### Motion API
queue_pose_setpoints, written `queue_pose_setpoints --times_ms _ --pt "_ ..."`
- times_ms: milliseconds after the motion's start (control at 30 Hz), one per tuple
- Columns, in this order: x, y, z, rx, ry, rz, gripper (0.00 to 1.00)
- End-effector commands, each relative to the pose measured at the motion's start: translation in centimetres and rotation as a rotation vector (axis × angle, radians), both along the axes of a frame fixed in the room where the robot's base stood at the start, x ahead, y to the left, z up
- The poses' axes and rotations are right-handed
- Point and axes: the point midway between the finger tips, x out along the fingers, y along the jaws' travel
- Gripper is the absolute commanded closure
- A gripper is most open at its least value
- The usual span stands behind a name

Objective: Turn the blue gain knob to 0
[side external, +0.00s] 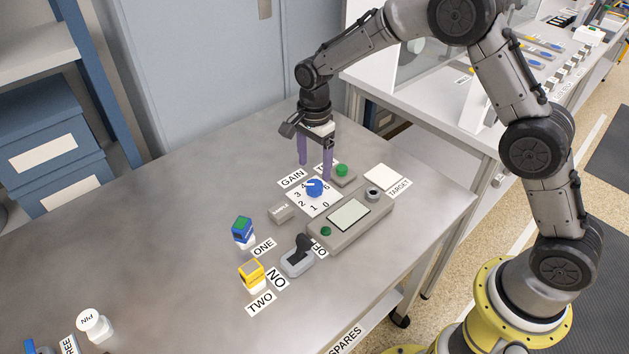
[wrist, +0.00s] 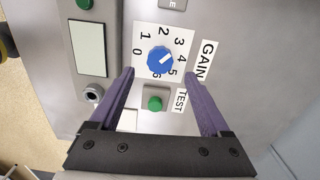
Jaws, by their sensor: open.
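The blue gain knob (side external: 314,187) sits on a white dial card (side external: 301,203) numbered 0 to 6, beside the GAIN label (side external: 292,178). In the wrist view the knob (wrist: 160,60) shows a white pointer mark aimed up and right, roughly between 3 and 4. The 0 is on the left of the dial there. My gripper (side external: 315,172) points down with its two purple fingers apart and empty. In the wrist view the gripper (wrist: 160,74) has one fingertip on each side of the knob's line, with no visible contact. Their exact height above the table is unclear.
A green TEST button (side external: 342,170) stands close to the knob. A grey box with a screen (side external: 349,214) is nearby in front. A toggle switch (side external: 298,257), a blue block (side external: 242,230) and a yellow block (side external: 251,273) stand nearer the front. The table's left is mostly clear.

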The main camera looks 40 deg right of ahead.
Motion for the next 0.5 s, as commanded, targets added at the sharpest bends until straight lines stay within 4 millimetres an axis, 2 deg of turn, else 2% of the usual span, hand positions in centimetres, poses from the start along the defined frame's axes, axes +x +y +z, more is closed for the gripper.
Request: queue_pose_setpoints --times_ms 33,200,300,500 --pt "-0.1 0.0 -1.1 0.0 0.005 0.0 0.19" --pt "-0.1 0.0 -3.8 0.0 0.002 0.0 0.19" --pt "-0.1 0.0 -5.0 0.0 0.002 0.0 0.19" --pt "0.0 0.0 -6.0 0.0 0.001 0.0 0.19"
